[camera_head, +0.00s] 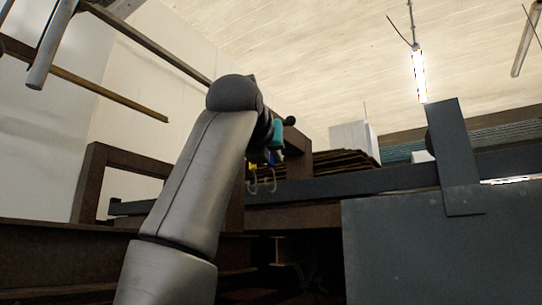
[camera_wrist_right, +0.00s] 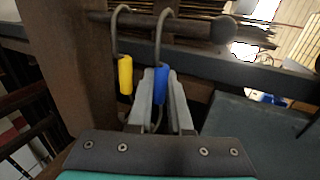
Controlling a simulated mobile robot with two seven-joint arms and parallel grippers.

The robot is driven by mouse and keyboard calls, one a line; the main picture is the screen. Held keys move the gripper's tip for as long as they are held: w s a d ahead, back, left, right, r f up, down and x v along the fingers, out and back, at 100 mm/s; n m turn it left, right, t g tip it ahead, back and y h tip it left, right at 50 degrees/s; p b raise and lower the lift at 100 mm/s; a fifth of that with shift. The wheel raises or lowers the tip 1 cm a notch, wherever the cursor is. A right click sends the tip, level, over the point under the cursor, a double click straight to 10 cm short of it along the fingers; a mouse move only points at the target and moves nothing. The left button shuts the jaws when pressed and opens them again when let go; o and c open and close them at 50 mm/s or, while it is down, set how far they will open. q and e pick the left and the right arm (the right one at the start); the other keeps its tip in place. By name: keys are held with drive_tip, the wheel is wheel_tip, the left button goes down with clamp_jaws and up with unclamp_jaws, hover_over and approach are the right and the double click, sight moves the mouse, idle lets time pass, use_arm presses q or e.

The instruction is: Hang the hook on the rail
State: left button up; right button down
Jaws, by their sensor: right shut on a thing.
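In the right wrist view, a thin metal hook with a blue sleeve (camera_wrist_right: 161,85) lies between the fingertips of my right gripper (camera_wrist_right: 160,100), which is shut on it. The blue sleeve also shows small in the head view (camera_head: 273,158). A second hook with a yellow sleeve (camera_wrist_right: 125,75) is just left of the fingers, outside them. Both curved ends point away from the gripper, in front of a dark bar with a round end (camera_wrist_right: 224,29), possibly the rail. I cannot tell whether either hook touches it. My left gripper is not in view.
A long dark beam (camera_head: 385,180) runs behind the hooks, and a brown post (camera_wrist_right: 73,70) stands close to the left of the gripper. A grey panel (camera_head: 440,245) fills the lower right. My right arm hides part of the rack.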

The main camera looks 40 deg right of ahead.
drive_tip(key=shift+r, duration=0.2)
idle(0.4)
drive_tip(key=shift+a+r+p, duration=0.15)
drive_tip(key=shift+r+p, duration=0.4)
drive_tip(key=shift+p, duration=0.15)
drive_tip(key=shift+a+r, duration=0.15)
drive_tip(key=shift+s+a+r+p, duration=0.25)
drive_tip(key=shift+a+r+p, duration=0.1)
drive_tip(key=shift+r, duration=0.15)
